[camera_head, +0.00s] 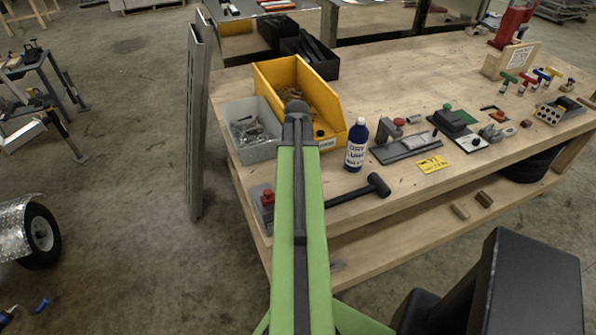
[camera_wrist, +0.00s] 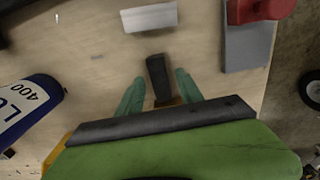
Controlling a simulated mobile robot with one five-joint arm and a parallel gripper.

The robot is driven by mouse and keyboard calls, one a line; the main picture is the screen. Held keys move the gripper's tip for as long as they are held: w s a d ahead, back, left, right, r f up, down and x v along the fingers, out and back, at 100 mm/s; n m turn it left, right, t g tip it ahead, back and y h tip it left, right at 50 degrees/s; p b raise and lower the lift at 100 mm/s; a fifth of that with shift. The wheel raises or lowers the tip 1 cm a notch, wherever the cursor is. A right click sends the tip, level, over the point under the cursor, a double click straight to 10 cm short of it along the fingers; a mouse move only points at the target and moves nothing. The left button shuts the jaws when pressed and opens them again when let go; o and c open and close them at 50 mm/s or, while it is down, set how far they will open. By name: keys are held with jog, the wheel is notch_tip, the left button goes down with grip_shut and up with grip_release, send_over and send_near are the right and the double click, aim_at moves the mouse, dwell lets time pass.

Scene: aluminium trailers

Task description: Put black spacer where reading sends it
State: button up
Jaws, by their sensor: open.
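My gripper (camera_wrist: 158,76) shows in the wrist view as two teal fingers, spread open. A short black block (camera_wrist: 157,72), which looks like the black spacer, lies between them. I cannot tell whether the fingers touch it. In the head view my green arm hides the gripper and this block. No reading is legible.
A blue bottle (camera_head: 356,145) and a black mallet (camera_head: 377,185) are right of my arm. A yellow bin (camera_head: 265,92), grey bin (camera_head: 246,151) and black bin (camera_head: 325,68) stand at the left. A red fixture (camera_head: 268,197) is near the edge. A pale block (camera_wrist: 150,17) lies beyond the black one.

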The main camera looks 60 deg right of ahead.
notch_tip(320, 180, up, 12)
jog(key=p, duration=1.1)
jog(key=shift+p, duration=0.35)
jog(key=w+a+n, duration=0.3)
jog(key=w+a, duration=1.4)
jog(key=a, duration=0.4)
jog(key=w+a+n, duration=0.2)
jog(key=a, duration=1.2)
jog(key=w+a+n, duration=0.2)
jog(key=a, duration=1.2)
jog(key=shift+w+a, duration=0.35)
jog(key=shift+w, duration=0.05)
